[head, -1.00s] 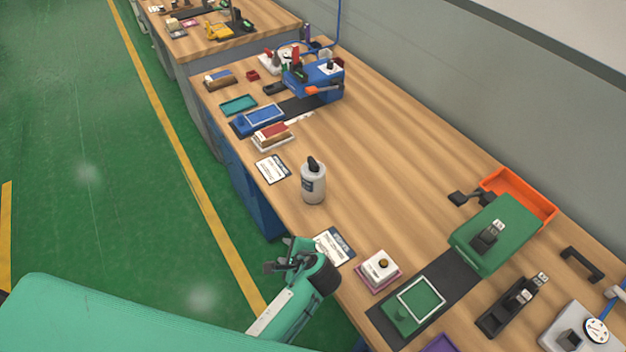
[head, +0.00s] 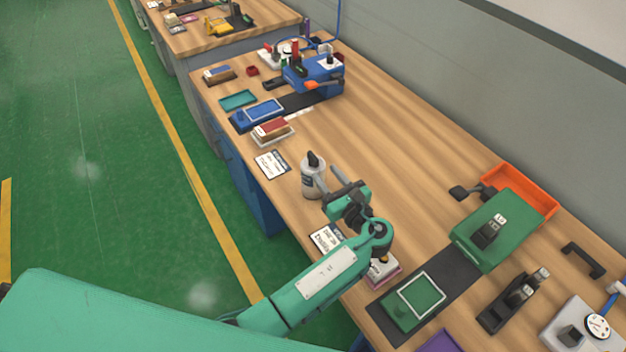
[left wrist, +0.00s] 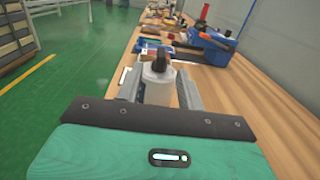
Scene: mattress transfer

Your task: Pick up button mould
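Nothing in view is clearly labelled as the button mould. A white block with a brown knob on a pink base (head: 387,278) stands near the table's front edge, partly hidden behind my left arm. My left gripper (head: 346,196) is beyond it, close to the grey bottle with a black cap (head: 312,177). In the left wrist view the two fingers are apart, with the bottle (left wrist: 157,84) showing between them. I cannot tell whether they touch it. My right gripper is not in view.
A green press (head: 497,230), green framed tray (head: 420,296) and orange bin (head: 520,190) stand at the right. A blue press (head: 318,72), blue framed tray (head: 262,110) and red-topped block (head: 272,130) are farther back. The middle of the wooden table (head: 400,150) is clear.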

